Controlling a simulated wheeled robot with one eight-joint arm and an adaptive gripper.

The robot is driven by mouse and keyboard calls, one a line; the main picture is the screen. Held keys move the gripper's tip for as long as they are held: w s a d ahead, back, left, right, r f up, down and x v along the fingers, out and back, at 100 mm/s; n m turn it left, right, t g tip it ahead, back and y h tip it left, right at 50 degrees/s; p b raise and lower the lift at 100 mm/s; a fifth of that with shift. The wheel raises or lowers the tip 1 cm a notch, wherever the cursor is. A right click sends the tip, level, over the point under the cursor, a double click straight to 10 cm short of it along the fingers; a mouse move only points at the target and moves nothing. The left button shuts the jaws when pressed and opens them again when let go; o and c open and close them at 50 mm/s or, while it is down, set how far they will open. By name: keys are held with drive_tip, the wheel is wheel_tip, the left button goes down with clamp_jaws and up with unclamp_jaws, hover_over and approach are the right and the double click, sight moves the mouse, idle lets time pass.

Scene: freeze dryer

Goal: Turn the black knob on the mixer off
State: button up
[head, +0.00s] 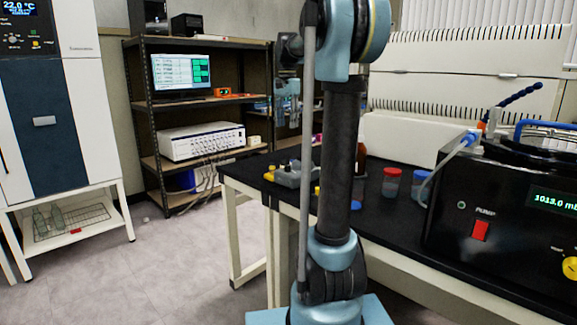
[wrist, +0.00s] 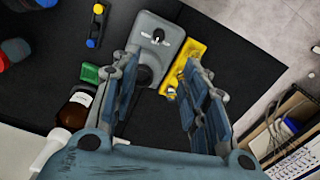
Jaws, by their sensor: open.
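The mixer (wrist: 169,60) is a grey unit lying on the black bench in the wrist view. Its small black knob (wrist: 158,34) sits near the far end, with white marks beside it. A dark round part (wrist: 146,75) is on the nearer end of the mixer, close to my left finger. My gripper (wrist: 162,62) is open and empty, its fingers spread on either side of the mixer's nearer end. The knob lies beyond the fingertips and is not touched. In the head view the mixer (head: 292,176) is small at the bench's left end, and my arm hides part of that area.
A yellow block (wrist: 186,66) lies right beside the mixer. A brown bottle (wrist: 77,108) and a green item (wrist: 90,73) stand to the left. The bench edge is close on the right. A black pump unit (head: 500,215) and red-capped jars (head: 391,182) stand farther right in the head view.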

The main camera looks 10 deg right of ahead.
sight(288, 168)
wheel_tip(288, 168, down, 17)
drive_tip(key=shift+d+f, duration=0.1)
idle(0.6)
clamp_jaws()
drive_tip(key=shift+d, duration=0.1)
